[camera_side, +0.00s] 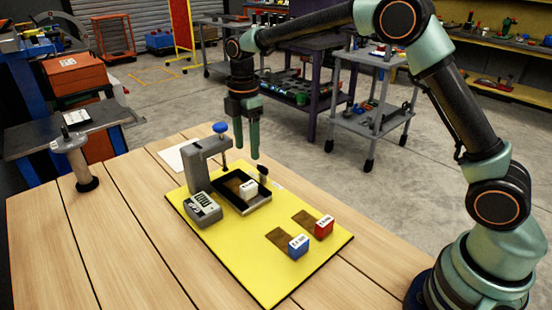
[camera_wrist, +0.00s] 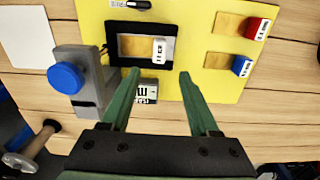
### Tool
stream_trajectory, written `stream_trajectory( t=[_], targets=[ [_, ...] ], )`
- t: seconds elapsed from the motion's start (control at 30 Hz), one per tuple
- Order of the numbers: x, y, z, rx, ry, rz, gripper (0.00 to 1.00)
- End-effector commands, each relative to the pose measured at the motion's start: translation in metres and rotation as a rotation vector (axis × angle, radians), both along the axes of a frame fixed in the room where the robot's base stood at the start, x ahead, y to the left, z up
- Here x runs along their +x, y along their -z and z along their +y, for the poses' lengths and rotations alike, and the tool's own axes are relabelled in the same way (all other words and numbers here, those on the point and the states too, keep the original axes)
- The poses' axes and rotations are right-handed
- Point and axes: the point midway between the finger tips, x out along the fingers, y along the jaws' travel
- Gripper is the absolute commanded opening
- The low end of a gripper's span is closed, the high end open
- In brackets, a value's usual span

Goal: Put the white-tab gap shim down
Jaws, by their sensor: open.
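The white-tab gap shim (camera_side: 248,191) lies in the black-rimmed tray (camera_side: 262,205) on the yellow mat. Its brown strip points left and its white tab sits toward the right in the wrist view (camera_wrist: 159,49). My gripper (camera_side: 240,160) is open and empty above the tray, apart from the shim. In the wrist view its two green fingers (camera_wrist: 159,75) are spread wide, with the tray beyond their tips.
A grey clamp frame with a blue knob (camera_side: 221,127) stands beside the tray. A digital gauge (camera_side: 203,208) sits in front. Red-tab (camera_side: 324,227) and blue-tab (camera_side: 299,246) shims lie to the right. A white sheet (camera_side: 178,158) lies behind. The near yellow mat (camera_side: 265,275) is clear.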

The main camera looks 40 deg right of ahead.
Motion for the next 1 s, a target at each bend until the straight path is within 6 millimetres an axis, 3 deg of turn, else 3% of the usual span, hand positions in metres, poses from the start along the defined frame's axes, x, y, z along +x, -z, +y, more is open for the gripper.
stream_trajectory(
  t=[0.17,0.3,0.53,0.73,1.0],
  targets=[
    [-0.019,-0.035,-0.012,0.014,0.17,-0.058,0.62],
    [-0.047,-0.066,-0.025,0.041,0.391,-0.125,0.62],
    [-0.103,-0.099,-0.045,0.115,0.76,-0.228,0.62],
    [-0.155,-0.107,-0.06,0.208,1.074,-0.305,0.62],
    [-0.206,-0.093,-0.071,0.341,1.415,-0.371,0.62]
  ],
)
